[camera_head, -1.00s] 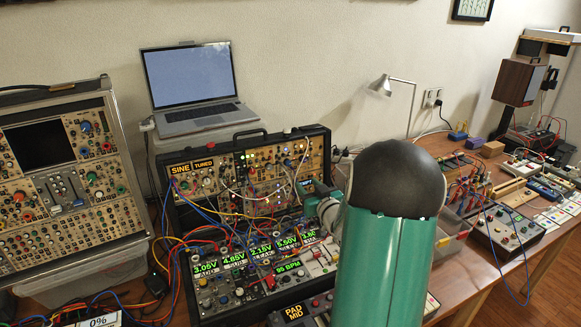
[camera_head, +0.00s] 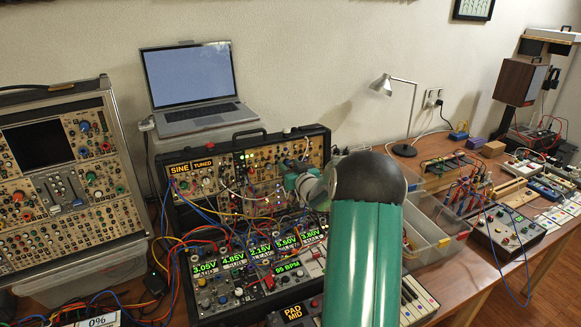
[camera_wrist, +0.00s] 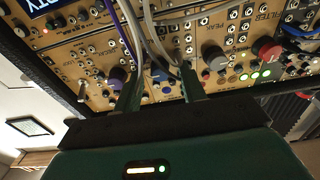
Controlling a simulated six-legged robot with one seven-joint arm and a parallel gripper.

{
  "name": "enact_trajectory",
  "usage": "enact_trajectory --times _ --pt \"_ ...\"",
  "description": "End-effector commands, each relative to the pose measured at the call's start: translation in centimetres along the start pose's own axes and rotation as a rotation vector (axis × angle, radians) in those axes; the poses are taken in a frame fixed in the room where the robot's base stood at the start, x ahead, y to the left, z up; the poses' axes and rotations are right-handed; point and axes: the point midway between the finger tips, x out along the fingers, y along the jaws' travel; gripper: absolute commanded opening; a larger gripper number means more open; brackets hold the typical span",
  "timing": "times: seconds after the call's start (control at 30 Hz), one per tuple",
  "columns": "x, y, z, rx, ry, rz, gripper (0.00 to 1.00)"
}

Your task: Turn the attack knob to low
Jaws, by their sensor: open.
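The tan synth panel (camera_head: 285,160) stands upright in the black case, and it fills the top of the wrist view (camera_wrist: 225,30). No label reading attack is legible, so I cannot tell which knob is the attack knob. My gripper (camera_wrist: 159,76) is open close to the panel, with a small dark knob (camera_wrist: 159,73) seen between its fingers; contact is unclear. In the head view my arm partly hides the panel.
Grey patch cables (camera_wrist: 150,35) run across the panel close to my fingers. Below, a lower panel with voltage displays (camera_head: 234,260) is crowded with cables. A laptop (camera_head: 195,90) stands behind the case, a lamp (camera_head: 400,120) and clear plastic bins (camera_head: 432,243) to the right.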

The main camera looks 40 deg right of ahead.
Motion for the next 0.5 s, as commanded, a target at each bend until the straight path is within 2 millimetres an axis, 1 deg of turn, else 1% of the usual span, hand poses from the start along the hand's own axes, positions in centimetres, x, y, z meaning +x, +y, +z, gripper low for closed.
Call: enact_trajectory --times 0.1,0.27,0.3,0.33,0.5 --pt "-0.02 -0.03 0.0 0.0 0.0 0.0 0.41" --pt "-0.04 -0.02 0.0 0.0 0.0 0.0 0.1" --pt "-0.04 -0.02 0.0 0.0 0.0 -0.001 0.02" --pt "-0.04 -0.02 0.0 0.0 0.0 0.0 0.0" --pt "-0.04 -0.02 0.0 -0.004 0.0 -0.001 0.0"
